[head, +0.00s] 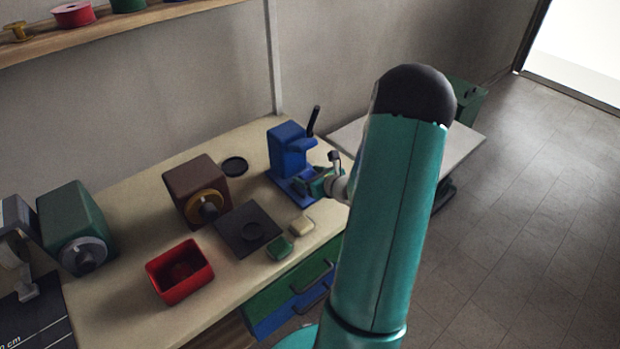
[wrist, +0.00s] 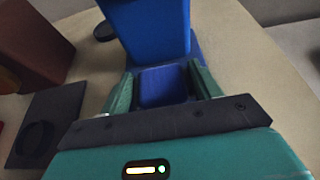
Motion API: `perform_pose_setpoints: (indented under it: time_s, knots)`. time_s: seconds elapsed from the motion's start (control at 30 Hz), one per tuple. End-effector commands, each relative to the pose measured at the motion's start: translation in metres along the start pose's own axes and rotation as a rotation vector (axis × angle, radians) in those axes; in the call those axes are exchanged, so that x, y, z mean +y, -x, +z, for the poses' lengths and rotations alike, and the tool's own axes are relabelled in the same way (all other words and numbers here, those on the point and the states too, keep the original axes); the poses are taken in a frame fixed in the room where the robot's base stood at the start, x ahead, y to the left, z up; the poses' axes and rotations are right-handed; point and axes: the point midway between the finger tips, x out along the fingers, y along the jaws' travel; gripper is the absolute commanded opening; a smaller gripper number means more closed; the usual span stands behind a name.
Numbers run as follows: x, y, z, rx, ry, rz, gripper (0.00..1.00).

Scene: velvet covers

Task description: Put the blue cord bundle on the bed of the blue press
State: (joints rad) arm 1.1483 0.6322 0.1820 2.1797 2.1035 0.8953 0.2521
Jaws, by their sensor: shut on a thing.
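The blue press (head: 288,150) stands on the bench, with a black lever at its top and a flat blue bed (head: 283,181) at its foot. My gripper (head: 308,183) is low over the front of that bed. In the wrist view the gripper (wrist: 163,88) has its two green fingers on either side of a blue block-like piece, the blue cord bundle (wrist: 163,84), and is shut on it. The press body (wrist: 155,25) rises just beyond the bundle. I cannot tell whether the bundle touches the bed; in the head view it is mostly hidden by the gripper.
A brown machine (head: 196,187), a dark square plate (head: 248,230), a black disc (head: 234,166) and a red bin (head: 180,271) lie left of the press. Small green (head: 280,248) and cream (head: 302,226) pieces lie near the front edge. A grey table (head: 470,141) is at right.

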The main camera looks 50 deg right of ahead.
Motion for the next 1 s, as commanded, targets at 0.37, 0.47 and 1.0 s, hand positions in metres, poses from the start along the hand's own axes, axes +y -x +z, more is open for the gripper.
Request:
perform_pose_setpoints:
  time_s: [0.37, 0.47, 1.0]
  knots:
    - [0.000, -0.004, -0.009, -0.001, 0.001, -0.001, 0.38]
    - [0.000, -0.005, -0.012, -0.001, 0.000, -0.001, 0.38]
    - [0.000, -0.008, -0.022, 0.004, 0.000, -0.001, 0.82]
